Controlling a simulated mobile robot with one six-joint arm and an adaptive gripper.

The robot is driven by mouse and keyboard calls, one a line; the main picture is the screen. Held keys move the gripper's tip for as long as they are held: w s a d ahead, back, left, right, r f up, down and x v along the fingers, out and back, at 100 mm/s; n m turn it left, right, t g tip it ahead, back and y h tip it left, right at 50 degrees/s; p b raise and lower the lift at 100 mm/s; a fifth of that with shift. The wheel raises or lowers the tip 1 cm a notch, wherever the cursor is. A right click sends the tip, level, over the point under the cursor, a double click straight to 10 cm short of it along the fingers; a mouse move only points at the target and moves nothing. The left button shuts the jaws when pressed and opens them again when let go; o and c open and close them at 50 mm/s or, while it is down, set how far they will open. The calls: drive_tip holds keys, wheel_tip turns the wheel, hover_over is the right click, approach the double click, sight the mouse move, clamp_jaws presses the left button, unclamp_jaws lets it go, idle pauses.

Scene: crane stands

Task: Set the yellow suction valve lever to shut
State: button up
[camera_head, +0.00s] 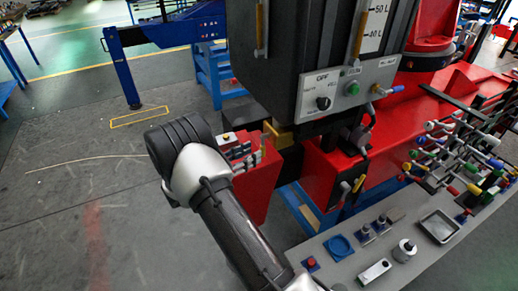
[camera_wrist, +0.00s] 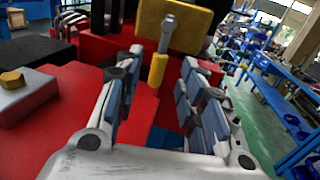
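In the wrist view a lever with a yellow sleeve-like handle (camera_wrist: 158,70) hangs from a yellow block (camera_wrist: 183,25) by a grey stem (camera_wrist: 168,28). The handle points down toward my gripper. My gripper (camera_wrist: 162,62) is open, with one finger left of the handle and one right of it. A gap shows on each side of the handle, and I see no contact.
A black cabinet (camera_head: 290,55) with a switch panel (camera_head: 345,90) stands over red machinery (camera_head: 335,175). A grey bench (camera_head: 385,245) holds small parts. Open floor (camera_head: 60,190) lies to the left.

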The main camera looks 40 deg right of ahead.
sight(263, 146)
drive_tip(key=shift+d, duration=2.3)
clamp_jaws()
